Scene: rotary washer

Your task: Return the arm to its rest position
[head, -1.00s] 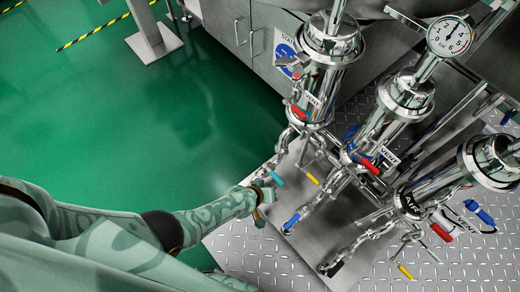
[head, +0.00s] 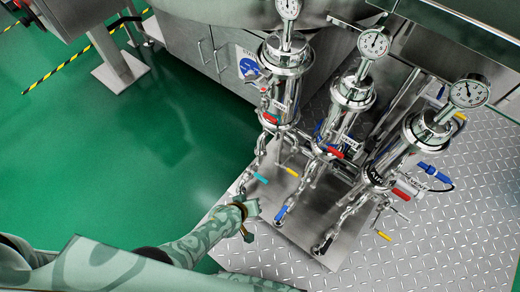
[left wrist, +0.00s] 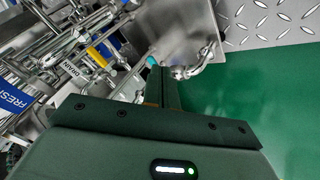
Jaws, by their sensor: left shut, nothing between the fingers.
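My left arm comes in from the lower left of the head view. Its gripper (head: 246,222) is at the front left edge of the steel platform, just below a teal-handled valve (head: 260,178), and looks apart from it. In the left wrist view the fingers (left wrist: 162,88) are together with nothing between them, and the teal handle (left wrist: 151,61) shows beyond their tips. My right gripper is in neither current view.
Three steel filter housings (head: 287,70) with gauges stand on the platform, with blue, yellow and red valve handles. The diamond-plate floor (head: 440,240) lies around them. A cabinet (head: 205,50) stands behind. Green floor (head: 130,150) at left is clear.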

